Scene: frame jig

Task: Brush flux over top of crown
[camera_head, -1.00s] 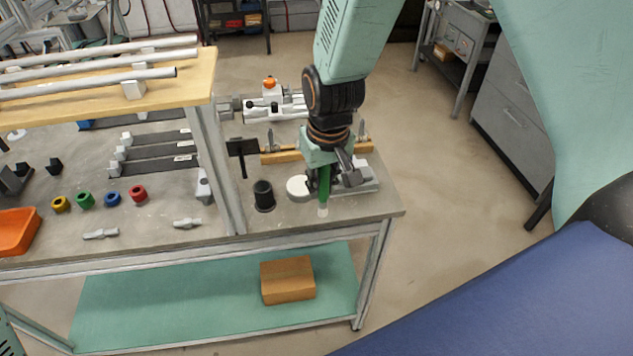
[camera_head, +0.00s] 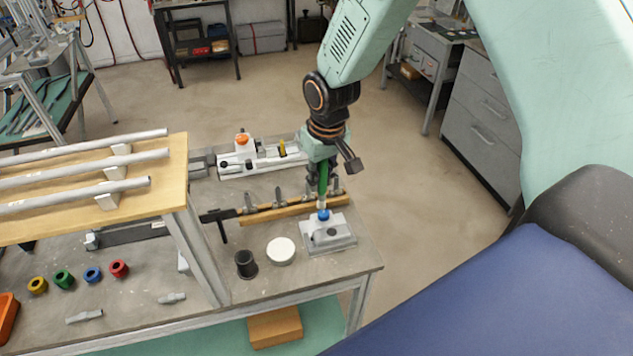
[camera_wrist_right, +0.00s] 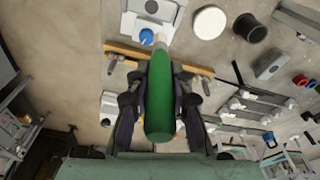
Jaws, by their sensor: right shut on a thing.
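My right gripper (camera_head: 322,172) is shut on a green-handled brush (camera_head: 323,182), which points down with its pale tip lowest. The brush fills the middle of the right wrist view (camera_wrist_right: 160,105). Its tip is at a small blue piece (camera_head: 323,215) on top of a grey block fixture (camera_head: 340,240) near the bench's right end. In the right wrist view the tip is right beside the blue piece (camera_wrist_right: 146,37); I cannot tell whether they touch. I cannot make out which part is the crown. My left gripper is not in view.
A white round disc (camera_head: 281,251) and a black cup (camera_head: 246,264) stand left of the fixture. A wooden rack (camera_head: 290,209) with upright pieces lies behind it. Coloured rings (camera_head: 92,274) lie farther left. A raised wooden shelf (camera_head: 178,178) carries tubes.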

